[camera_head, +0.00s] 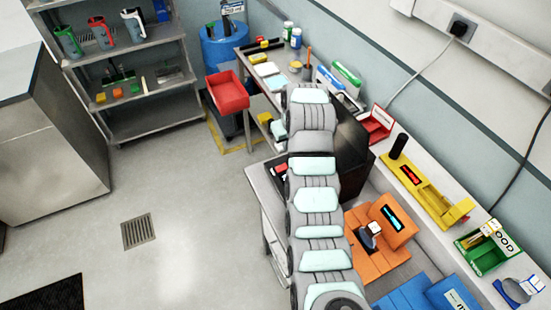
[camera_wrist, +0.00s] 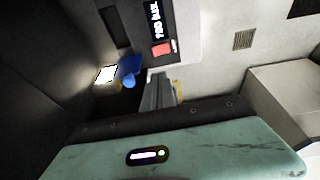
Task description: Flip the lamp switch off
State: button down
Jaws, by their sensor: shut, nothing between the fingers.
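In the wrist view a dark panel (camera_wrist: 125,15) carries a red rocker-like switch (camera_wrist: 161,49) beside a small black label with white lettering. I cannot tell which way the switch is set. In the head view my arm hides the gripper; a red part (camera_head: 281,169) shows on the dark module left of the arm.
A black upright housing (camera_head: 352,148) stands close right of my arm. An orange module (camera_head: 377,255) and a yellow one (camera_head: 427,190) line the bench. A red bin (camera_head: 227,93) is behind. The floor (camera_head: 185,185) to the left is clear.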

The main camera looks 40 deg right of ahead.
jog(key=shift+s, duration=0.15)
jog(key=shift+f, duration=0.1)
jog(key=p, duration=0.1)
send_over(284, 166)
jog(key=f, duration=0.6)
jog(key=s+a+f, duration=0.1)
jog(key=f, duration=0.1)
jog(key=shift+f, duration=0.4)
jog(key=shift+d+f+b, duration=0.15)
jog(key=shift+f+b, duration=0.15)
jog(key=shift+f, duration=0.9)
jog(key=shift+d+f+b, duration=0.1)
jog(key=shift+f+b, duration=0.2)
jog(key=shift+f, duration=0.85)
